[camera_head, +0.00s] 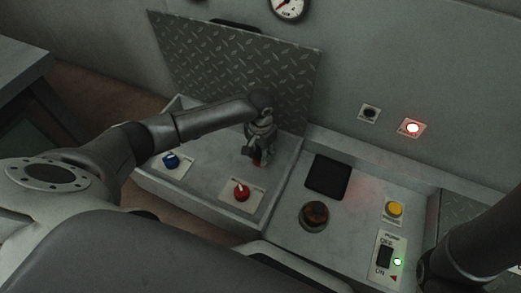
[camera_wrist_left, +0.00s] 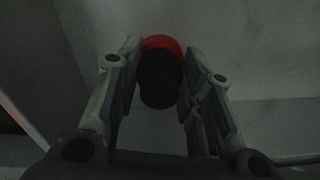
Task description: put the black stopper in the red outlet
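The black stopper (camera_wrist_left: 160,82) shows as a dark cylinder between the fingers of my left gripper (camera_wrist_left: 161,55) in the left wrist view. The red outlet (camera_wrist_left: 162,43) shows just beyond it and in line with it. I cannot tell how deep the stopper sits in the outlet. In the head view my left gripper (camera_head: 258,158) points down at the panel, with a bit of red (camera_head: 257,164) at its fingertips. The fingers flank the stopper closely; whether they press on it is unclear. My right arm enters at the lower right, its gripper out of view.
A blue knob (camera_head: 171,160) and a red knob (camera_head: 240,192) sit on the same panel. A treaded plate (camera_head: 235,75) stands behind. The right panel has a black square (camera_head: 327,177), a round dark knob (camera_head: 314,215), a yellow button (camera_head: 394,209) and a pump switch (camera_head: 385,257).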

